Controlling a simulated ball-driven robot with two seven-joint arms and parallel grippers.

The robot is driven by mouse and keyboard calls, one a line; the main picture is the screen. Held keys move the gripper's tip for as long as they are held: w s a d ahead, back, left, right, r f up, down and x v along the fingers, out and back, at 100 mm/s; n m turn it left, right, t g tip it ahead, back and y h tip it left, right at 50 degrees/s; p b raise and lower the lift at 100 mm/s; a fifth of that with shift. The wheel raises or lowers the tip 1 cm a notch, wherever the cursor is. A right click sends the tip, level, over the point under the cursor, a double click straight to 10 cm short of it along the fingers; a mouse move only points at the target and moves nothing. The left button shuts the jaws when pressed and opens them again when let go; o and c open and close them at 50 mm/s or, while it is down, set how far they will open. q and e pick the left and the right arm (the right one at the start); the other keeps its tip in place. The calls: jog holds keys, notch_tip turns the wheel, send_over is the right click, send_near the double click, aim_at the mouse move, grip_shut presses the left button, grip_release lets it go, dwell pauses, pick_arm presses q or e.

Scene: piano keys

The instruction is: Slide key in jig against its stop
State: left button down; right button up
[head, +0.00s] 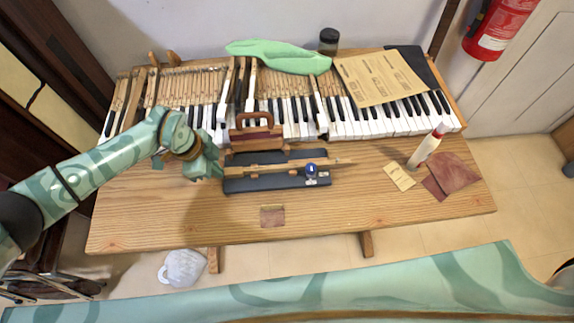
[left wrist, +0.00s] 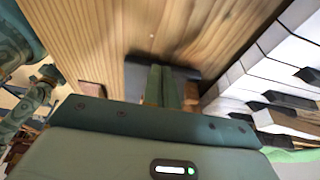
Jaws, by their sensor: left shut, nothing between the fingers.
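The jig (head: 240,186) is a dark flat base on the wooden bench in front of the keyboard. A long pale wooden key (head: 335,162) lies along it and sticks out past its right end. A blue round part (head: 311,169) sits on the jig near its right end. My left gripper (head: 217,165) is at the jig's left end, shut and empty; it hides the key's left end there. In the left wrist view the shut fingers (left wrist: 165,88) point at the dark jig base (left wrist: 135,80). Whether they touch the key I cannot tell. My right gripper is not in view.
A brown wooden tool with a handle (head: 255,133) stands behind the jig, before the piano keys (head: 380,120). A glue bottle (head: 425,147), a card (head: 399,177) and leather pieces (head: 452,172) lie at right. A small brown patch (head: 272,216) lies in front. Bench front is mostly clear.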

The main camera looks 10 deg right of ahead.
pick_arm(q)
jog(key=shift+d+p, duration=0.4)
jog(key=shift+d, duration=0.6)
dwell(1.1)
dwell(0.3)
jog(key=shift+a+p, duration=0.4)
jog(key=shift+a, duration=0.2)
notch_tip(320, 180, up, 7)
jog(key=p, duration=0.7)
